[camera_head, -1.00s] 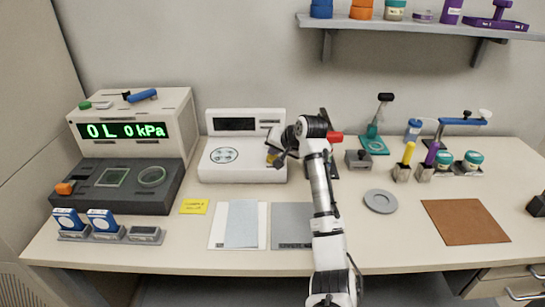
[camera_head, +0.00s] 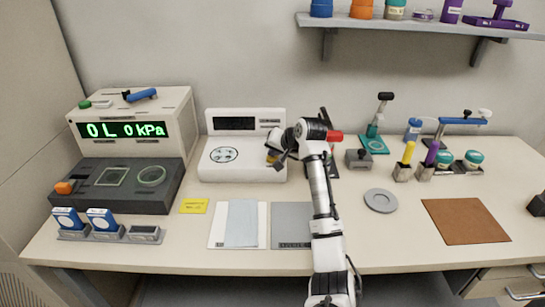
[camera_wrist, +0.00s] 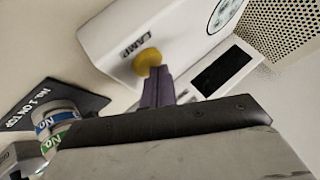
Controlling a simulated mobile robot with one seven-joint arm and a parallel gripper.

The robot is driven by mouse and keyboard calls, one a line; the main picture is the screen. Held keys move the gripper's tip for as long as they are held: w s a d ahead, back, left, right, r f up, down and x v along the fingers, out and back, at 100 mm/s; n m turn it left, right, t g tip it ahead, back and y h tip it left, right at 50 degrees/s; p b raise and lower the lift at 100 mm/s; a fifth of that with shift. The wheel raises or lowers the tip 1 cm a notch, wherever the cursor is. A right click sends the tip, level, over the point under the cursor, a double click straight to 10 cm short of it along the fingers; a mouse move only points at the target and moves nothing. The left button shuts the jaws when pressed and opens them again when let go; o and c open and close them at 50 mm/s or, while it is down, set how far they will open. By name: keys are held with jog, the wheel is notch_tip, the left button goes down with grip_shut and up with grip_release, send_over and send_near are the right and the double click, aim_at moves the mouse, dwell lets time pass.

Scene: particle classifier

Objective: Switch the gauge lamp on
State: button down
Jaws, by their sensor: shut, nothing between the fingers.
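The white gauge unit (camera_head: 213,172) stands at the back of the bench, with a dark display (camera_head: 235,124) and a round marked plate on top. In the wrist view, a round yellow knob (camera_wrist: 148,61) sits beside the word LAMP on its white housing (camera_wrist: 108,45). My gripper (camera_head: 277,161) is over the right front of the unit. In the wrist view, its purple fingers (camera_wrist: 158,86) are shut and empty, with their tips close to the knob. I cannot tell whether they touch it. No lamp glow is clear.
A grey box (camera_head: 358,159) stands right of my gripper. A larger unit with a green lit display (camera_head: 122,130) stands to the left. Papers (camera_head: 242,224) and a yellow note (camera_head: 194,206) lie in front. A shelf (camera_head: 410,24) hangs above at right.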

aim_at(274, 159)
jog(key=shift+f, duration=0.5)
dwell(0.4)
jog(key=shift+r, duration=0.15)
jog(key=shift+r+p, duration=1.05)
jog(key=shift+r, duration=0.1)
notch_tip(274, 159, up, 5)
jog(key=p, duration=0.4)
jog(key=shift+r+p, duration=0.1)
jog(key=shift+p, duration=0.2)
